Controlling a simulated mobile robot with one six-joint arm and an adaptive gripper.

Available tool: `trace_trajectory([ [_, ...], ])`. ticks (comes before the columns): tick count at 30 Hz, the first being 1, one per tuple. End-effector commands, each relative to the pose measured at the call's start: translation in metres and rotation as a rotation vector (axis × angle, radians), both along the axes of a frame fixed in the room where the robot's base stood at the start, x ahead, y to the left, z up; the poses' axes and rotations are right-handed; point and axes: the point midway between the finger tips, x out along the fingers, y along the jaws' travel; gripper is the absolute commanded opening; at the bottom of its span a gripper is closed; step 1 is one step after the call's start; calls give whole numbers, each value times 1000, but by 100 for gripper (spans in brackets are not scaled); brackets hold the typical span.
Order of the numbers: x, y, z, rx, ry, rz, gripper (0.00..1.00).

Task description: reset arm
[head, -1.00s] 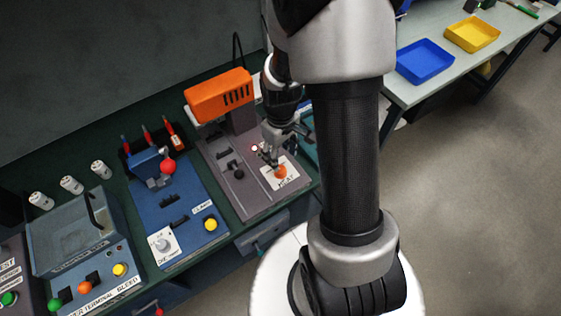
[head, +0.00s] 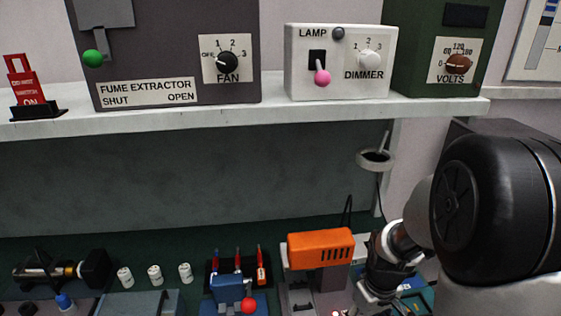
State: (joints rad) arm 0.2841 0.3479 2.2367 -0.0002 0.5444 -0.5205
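My arm comes in from the right edge of the head view, its large black joint close to the camera. My gripper (head: 372,297) hangs at the bottom edge, just right of the orange-headed heater unit (head: 321,250). Its fingers are cut off or too small to make out, so I cannot tell if they are open or shut.
A shelf (head: 300,110) above the bench carries the fume extractor box (head: 150,60), a lamp dimmer box (head: 340,62) and a green volts box (head: 430,40). On the bench are a blue clamp unit (head: 228,290), screwdrivers (head: 238,262) and white cylinders (head: 155,275).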

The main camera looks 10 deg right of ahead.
Motion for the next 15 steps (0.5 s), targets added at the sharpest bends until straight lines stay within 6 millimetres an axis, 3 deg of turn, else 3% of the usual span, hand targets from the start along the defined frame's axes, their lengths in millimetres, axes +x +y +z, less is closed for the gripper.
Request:
trace_trajectory([
  [4, -4, 17, 49, -15, -66, -27, 50],
  [8, -21, 38, 99, -20, -137, -68, 50],
  [15, -71, 74, 167, -3, -266, -145, 50],
])
